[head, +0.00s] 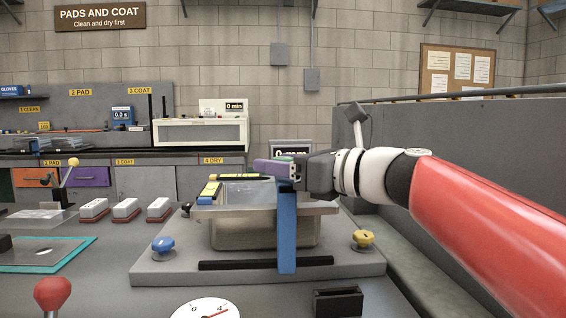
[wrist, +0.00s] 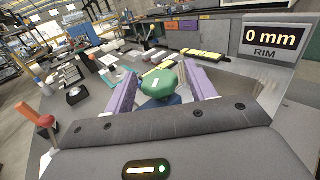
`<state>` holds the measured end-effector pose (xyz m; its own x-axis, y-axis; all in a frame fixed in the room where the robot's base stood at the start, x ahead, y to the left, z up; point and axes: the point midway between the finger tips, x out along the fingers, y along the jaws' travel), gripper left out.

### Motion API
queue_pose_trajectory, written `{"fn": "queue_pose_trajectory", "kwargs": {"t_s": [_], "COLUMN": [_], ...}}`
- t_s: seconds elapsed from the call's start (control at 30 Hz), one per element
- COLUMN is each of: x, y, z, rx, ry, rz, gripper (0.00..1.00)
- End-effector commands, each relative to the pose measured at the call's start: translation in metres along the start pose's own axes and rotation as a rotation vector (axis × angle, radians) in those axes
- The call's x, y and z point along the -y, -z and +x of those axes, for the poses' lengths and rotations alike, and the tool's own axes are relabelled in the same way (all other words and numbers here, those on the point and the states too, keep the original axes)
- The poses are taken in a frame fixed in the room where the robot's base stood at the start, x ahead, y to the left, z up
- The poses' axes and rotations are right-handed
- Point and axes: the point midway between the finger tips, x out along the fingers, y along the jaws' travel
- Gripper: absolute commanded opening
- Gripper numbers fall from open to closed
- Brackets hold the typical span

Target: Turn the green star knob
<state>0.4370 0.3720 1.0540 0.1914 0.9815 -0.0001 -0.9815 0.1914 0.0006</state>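The green star knob (wrist: 159,83) is in the middle of the wrist view, with a small light mark on its top and a blue part below it. My gripper (wrist: 160,90) has its two purple fingers apart, one on each side of the knob. Narrow gaps seem to show between knob and fingers; I cannot tell whether either touches. In the head view my gripper (head: 272,168) is above a blue upright post (head: 286,230) at a metal basin (head: 230,234). Only a sliver of green shows there, behind the purple finger.
A blue knob (head: 163,245) and a yellow knob (head: 362,239) stand on the grey base plate (head: 160,270). A display reading "0 mm RIM" (wrist: 275,38) stands close by. A red ball-topped lever (head: 53,293) and a round dial (head: 207,309) are in front. A grey partition (head: 480,150) is at right.

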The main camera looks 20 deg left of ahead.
Motion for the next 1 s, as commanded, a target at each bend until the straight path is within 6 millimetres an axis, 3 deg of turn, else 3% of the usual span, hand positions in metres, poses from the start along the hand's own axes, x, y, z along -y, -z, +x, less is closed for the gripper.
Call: {"fn": "queue_pose_trajectory", "kwargs": {"t_s": [0.07,0.33,0.47,0.8,1.0], "x": [0.0,0.0001,0.001,0.0012,-0.0003], "y": [-0.0001,-0.0001,-0.0004,-0.0012,-0.0009], "z": [-0.0002,-0.0004,-0.0001,0.0006,-0.0002], "rx": [0.0,0.0,0.0,0.0,0.001], "ry": [0.0,0.001,-0.017,-0.253,-0.28], "rz": [0.0,0.0,0.0,0.0,-0.002], "gripper": [0.46,0.11,0.11,0.11,0.11]}}
